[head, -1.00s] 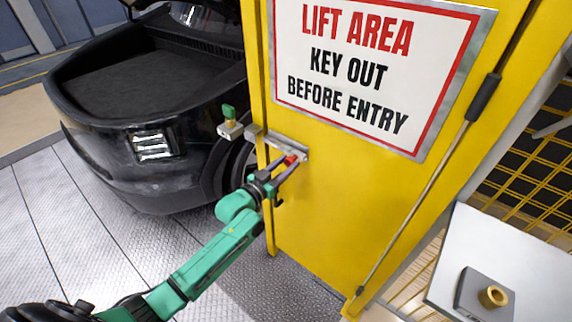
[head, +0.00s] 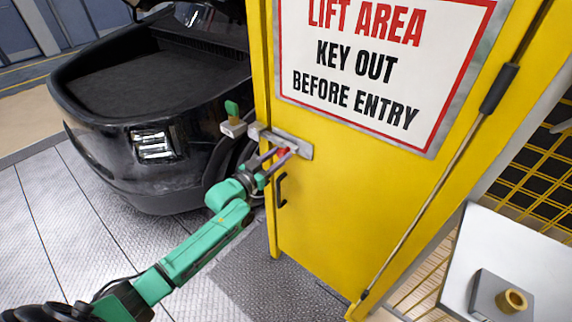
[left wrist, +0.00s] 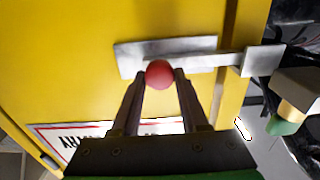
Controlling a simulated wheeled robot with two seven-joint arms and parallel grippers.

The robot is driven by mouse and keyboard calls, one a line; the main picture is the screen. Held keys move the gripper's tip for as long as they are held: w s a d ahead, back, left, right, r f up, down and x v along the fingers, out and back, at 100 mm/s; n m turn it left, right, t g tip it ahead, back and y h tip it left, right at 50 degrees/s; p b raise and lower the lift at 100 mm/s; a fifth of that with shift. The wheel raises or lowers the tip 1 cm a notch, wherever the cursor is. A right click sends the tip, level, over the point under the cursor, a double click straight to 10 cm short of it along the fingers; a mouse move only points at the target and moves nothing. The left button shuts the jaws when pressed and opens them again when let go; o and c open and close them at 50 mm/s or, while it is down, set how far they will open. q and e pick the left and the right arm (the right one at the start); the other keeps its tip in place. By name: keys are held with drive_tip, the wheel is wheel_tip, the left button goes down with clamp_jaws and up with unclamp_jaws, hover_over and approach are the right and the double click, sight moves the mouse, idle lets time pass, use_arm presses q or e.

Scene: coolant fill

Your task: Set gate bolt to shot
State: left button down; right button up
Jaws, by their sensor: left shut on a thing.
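The gate bolt is a grey metal bar on a plate (head: 304,150) on the yellow gate (head: 345,200), with a red knob (head: 284,151). My left gripper (head: 282,155) is shut on the red knob. In the left wrist view the knob (left wrist: 159,73) sits between the two fingertips of the left gripper (left wrist: 160,80). The bar (left wrist: 200,58) runs right from the knob to a grey block (left wrist: 262,61) at the gate edge. How deep the bar sits in the block is hidden. My right gripper is out of view.
A green-topped piece (head: 231,108) sits on a small grey block left of the bolt. A black handle (head: 281,190) is below it. A dark car (head: 150,110) stands behind. A pale table (head: 500,250) with a brass ring (head: 512,300) is at right.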

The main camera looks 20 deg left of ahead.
use_arm(q)
drive_tip(key=shift+w+a, duration=0.15)
drive_tip(key=shift+a, duration=0.25)
drive_tip(key=c, duration=0.8)
unclamp_jaws()
drive_tip(key=o, duration=0.4)
drive_tip(key=shift+c, duration=0.2)
drive_tip(key=shift+s+a+f, duration=0.15)
drive_tip(key=shift+s, duration=0.25)
drive_tip(key=b+v, duration=0.1)
drive_tip(key=v, duration=1.2)
drive_tip(key=shift+s+a, duration=0.3)
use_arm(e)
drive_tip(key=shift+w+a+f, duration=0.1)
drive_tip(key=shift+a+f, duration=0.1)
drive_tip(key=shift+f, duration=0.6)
